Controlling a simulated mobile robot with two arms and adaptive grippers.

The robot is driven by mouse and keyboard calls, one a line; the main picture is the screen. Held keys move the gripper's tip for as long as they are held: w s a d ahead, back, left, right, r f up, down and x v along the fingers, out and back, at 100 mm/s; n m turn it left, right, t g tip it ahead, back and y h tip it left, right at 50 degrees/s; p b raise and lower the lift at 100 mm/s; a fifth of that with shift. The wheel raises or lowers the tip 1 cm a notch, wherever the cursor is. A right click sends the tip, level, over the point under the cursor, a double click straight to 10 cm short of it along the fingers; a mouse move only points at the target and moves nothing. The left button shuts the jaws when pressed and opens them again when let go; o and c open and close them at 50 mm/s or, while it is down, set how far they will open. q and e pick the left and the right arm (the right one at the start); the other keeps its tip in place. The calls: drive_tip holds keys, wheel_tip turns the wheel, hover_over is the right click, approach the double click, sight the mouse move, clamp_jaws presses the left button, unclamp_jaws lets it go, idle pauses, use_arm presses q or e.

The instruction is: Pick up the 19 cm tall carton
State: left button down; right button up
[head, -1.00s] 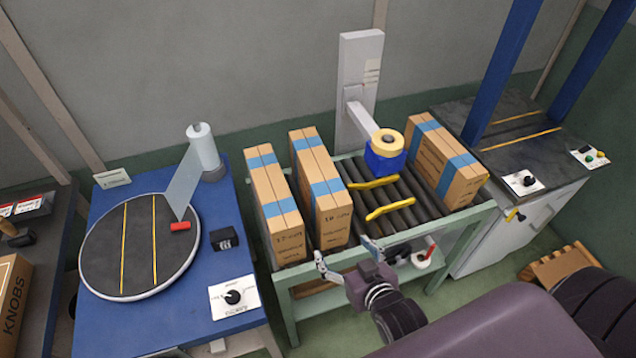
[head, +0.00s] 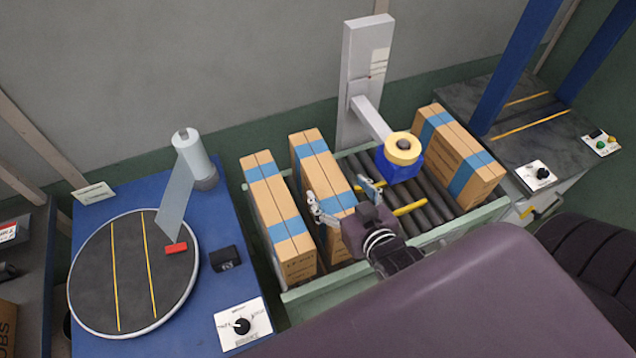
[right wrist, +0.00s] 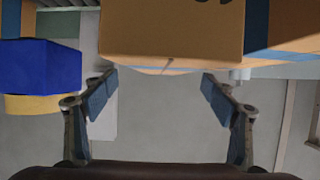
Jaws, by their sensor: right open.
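Three brown cartons with blue tape stand on the roller conveyor: a left one (head: 268,190), a middle one (head: 313,150) and a right one (head: 474,165). Their height marks are too small to read surely. My right gripper (head: 344,199) is open and empty at the near end of the middle carton, and its fingers partly hide that end. In the right wrist view a carton (right wrist: 170,30) fills the top middle, just beyond the spread fingertips (right wrist: 158,85). Contact cannot be told. My left gripper is not in view.
A blue tape head (head: 402,165) on a grey post stands between the middle and right cartons, near my gripper; it also shows in the wrist view (right wrist: 40,65). The left carton is close beside the middle one. A blue table with a round turntable (head: 90,290) is at left.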

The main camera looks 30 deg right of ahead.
sight(325, 177)
drive_tip(key=shift+w+f, duration=0.1)
drive_tip(key=shift+w, duration=0.5)
drive_tip(key=shift+w+f+p, duration=0.2)
drive_tip(key=shift+w+p, duration=0.15)
drive_tip(key=shift+w, duration=0.05)
drive_tip(key=shift+w+f, duration=0.15)
drive_tip(key=shift+w, duration=0.15)
drive_tip(key=p+x, duration=0.1)
drive_tip(key=x, duration=0.2)
drive_tip(key=shift+w+a+f, duration=0.1)
drive_tip(key=shift+w+f, duration=0.05)
drive_tip(key=shift+f, duration=0.05)
drive_tip(key=shift+w+f+p, duration=0.3)
drive_tip(key=shift+w, duration=0.2)
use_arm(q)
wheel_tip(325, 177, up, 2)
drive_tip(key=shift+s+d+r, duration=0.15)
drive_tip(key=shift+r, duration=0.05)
use_arm(e)
drive_tip(key=shift+c, duration=0.3)
